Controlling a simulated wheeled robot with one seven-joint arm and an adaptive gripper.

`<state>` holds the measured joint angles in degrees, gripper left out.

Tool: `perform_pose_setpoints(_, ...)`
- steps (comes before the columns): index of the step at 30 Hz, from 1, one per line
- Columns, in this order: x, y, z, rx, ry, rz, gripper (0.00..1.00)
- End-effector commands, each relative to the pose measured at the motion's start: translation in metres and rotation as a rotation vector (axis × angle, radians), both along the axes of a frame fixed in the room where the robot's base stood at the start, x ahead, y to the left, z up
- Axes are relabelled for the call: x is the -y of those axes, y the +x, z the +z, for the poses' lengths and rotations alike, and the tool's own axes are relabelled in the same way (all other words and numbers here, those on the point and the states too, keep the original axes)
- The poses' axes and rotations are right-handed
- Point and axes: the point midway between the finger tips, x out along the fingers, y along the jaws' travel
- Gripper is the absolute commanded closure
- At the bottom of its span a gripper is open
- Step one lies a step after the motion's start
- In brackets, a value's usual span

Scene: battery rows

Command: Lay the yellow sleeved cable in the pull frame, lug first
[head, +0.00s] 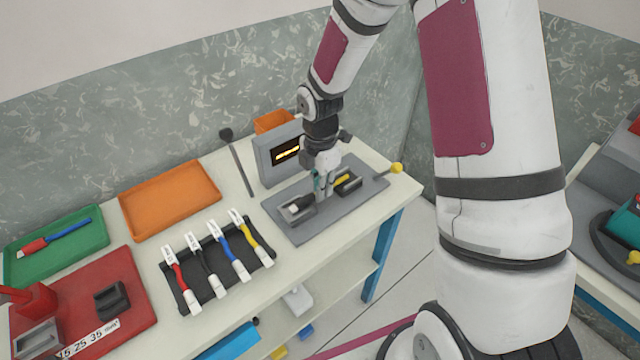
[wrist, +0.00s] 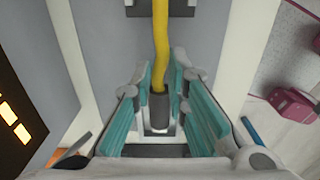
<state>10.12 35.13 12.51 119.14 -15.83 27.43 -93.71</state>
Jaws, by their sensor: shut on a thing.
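The pull frame (head: 300,232) is a grey plate on the bench with a dark holder (head: 297,208) at its left and another (head: 349,184) at its right. My gripper (head: 323,188) points down between the holders. In the wrist view, its teal fingers (wrist: 160,108) are shut on the yellow sleeved cable (wrist: 160,40) at its dark sleeve. The cable's yellow length runs up the picture toward a dark holder at the top edge. In the head view, yellow shows at the right holder and a pale piece at the left one. Whether that is the lug, I cannot tell.
A grey display box (head: 276,156) stands behind the frame; a yellow-knobbed lever (head: 396,168) is at its right. A black rack (head: 218,262) holds several coloured cables, one yellow. Orange (head: 170,198), green (head: 95,235) and red (head: 120,328) trays lie to the left.

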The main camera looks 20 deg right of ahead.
Motion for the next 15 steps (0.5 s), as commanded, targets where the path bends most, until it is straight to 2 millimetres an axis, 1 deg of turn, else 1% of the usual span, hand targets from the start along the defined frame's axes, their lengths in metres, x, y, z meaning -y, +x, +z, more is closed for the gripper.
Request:
perform_pose_setpoints(5,0.0,-0.0001,0.0001,0.0,0.0,0.0,1.0)
perform_pose_setpoints(6,0.0,-0.0001,0.0001,0.0,0.0,0.0,0.76)
perform_pose_setpoints(8,0.0,-0.0001,0.0001,0.0,0.0,0.0,0.63)
perform_pose_setpoints(15,0.0,-0.0002,0.0,0.0,0.0,0.0,0.62)
